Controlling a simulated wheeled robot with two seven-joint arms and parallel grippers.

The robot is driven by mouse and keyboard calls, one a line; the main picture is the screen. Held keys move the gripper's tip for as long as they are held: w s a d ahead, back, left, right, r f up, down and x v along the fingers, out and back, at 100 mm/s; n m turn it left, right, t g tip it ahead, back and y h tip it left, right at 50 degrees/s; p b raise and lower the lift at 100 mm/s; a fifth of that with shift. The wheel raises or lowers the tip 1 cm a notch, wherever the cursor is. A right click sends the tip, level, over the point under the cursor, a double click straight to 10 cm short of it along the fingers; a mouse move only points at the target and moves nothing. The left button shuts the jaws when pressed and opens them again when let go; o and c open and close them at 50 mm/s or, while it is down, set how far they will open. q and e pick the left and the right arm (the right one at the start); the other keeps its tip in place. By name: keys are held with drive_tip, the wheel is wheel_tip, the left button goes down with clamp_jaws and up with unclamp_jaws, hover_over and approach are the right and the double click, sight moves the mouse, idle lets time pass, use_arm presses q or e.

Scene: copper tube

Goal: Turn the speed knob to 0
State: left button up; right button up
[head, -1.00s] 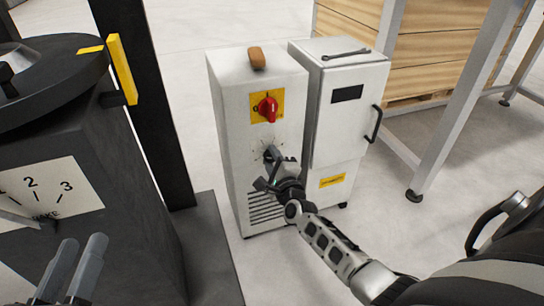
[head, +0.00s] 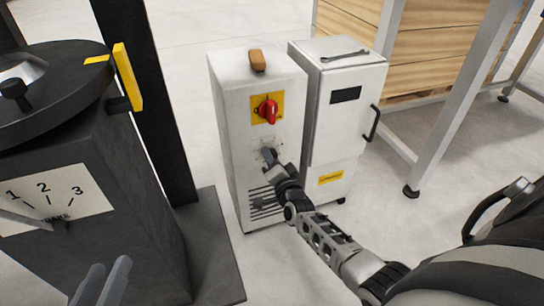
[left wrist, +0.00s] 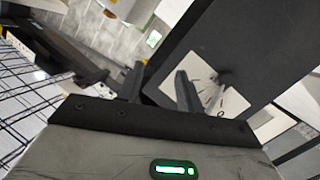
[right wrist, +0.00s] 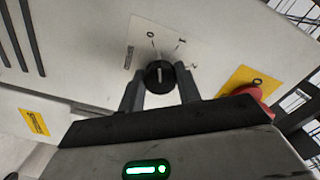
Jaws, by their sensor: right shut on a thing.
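The speed knob (right wrist: 160,75) is a small round black knob with a light pointer line, on a white scale plate (right wrist: 149,48) marked 0 and 1. The pointer is upright in the right wrist view, roughly between those marks. My right gripper (right wrist: 160,82) has one finger on each side of the knob and is shut on it. In the head view my right gripper (head: 272,157) is at the front of the white cabinet (head: 235,110), covering the knob. My left gripper (head: 108,270) is low at the left; its fingers stand apart and empty in the left wrist view (left wrist: 160,85).
A red rotary switch (head: 267,110) on a yellow plate sits above the knob. A second white cabinet (head: 345,110) stands to the right. A dark machine (head: 110,190) with a numbered dial and yellow handle stands at the left, near my left gripper.

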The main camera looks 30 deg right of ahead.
use_arm(q)
drive_tip(key=shift+s+f, duration=0.15)
drive_tip(key=shift+f, duration=0.3)
use_arm(e)
drive_tip(key=shift+n, duration=1.2)
drive_tip(key=shift+f, duration=0.1)
drive_tip(key=o, duration=1)
drive_tip(key=shift+c, duration=0.2)
use_arm(q)
drive_tip(key=shift+r, duration=0.15)
drive_tip(key=shift+p, duration=0.3)
drive_tip(key=shift+s+a+f+m+g+y+p, duration=0.15)
drive_tip(key=shift+a+f+m+g+y+p, duration=0.8)
drive_tip(key=shift+p, duration=1.7)
use_arm(e)
drive_tip(key=v, duration=1.6)
